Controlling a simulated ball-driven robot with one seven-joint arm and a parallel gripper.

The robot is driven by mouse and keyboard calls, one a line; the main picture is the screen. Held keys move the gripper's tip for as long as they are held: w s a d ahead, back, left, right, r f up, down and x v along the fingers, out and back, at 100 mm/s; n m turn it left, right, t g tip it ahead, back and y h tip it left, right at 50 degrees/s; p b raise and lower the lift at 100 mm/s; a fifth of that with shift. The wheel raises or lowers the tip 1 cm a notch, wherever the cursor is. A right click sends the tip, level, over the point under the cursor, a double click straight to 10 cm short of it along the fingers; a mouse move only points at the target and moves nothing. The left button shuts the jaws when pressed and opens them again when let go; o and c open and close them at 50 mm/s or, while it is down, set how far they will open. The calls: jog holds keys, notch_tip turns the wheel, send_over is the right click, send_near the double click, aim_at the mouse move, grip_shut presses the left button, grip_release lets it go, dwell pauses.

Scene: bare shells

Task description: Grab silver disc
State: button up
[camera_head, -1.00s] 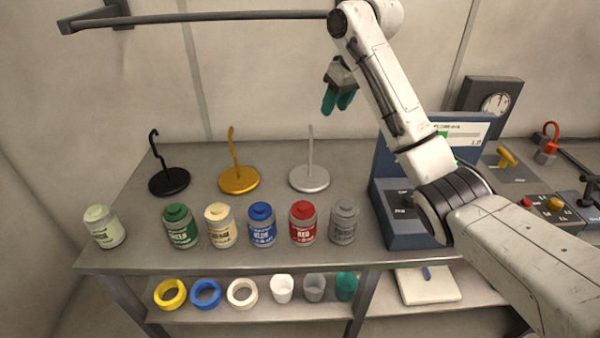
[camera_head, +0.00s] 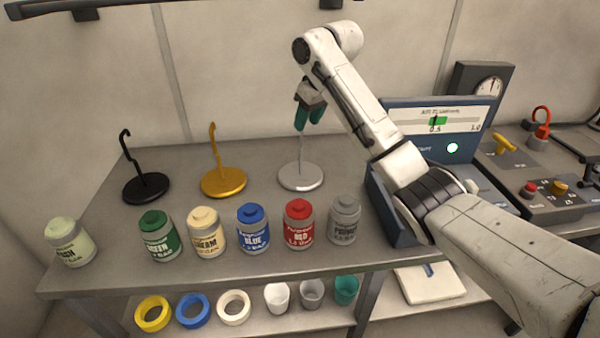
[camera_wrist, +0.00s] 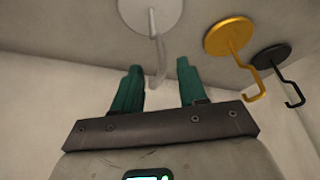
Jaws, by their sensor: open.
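The silver disc (camera_head: 300,177) is a round base with an upright hooked rod, standing on the table. My gripper (camera_head: 308,117) has teal fingers and is over the top of the silver rod in the head view, hiding its upper end. In the wrist view the silver disc (camera_wrist: 151,14) is at the top, cut by the frame edge. Its rod hangs toward the space between my fingers (camera_wrist: 157,85), which are apart with nothing between them. I cannot tell whether the rod's tip is between the fingers or beyond them.
A gold hooked disc (camera_head: 223,182) and a black one (camera_head: 146,188) stand to the left. Several paint cans, including a red can (camera_head: 299,226) and a grey can (camera_head: 344,221), line the front. A blue machine (camera_head: 440,125) stands close on the right.

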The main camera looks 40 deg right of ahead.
aim_at(301, 144)
jog(key=shift+p+x, duration=0.45)
jog(key=shift+x, duration=2.55)
jog(key=shift+a, duration=0.1)
jog(key=shift+c, duration=0.2)
jog(key=shift+r, duration=0.1)
grip_shut()
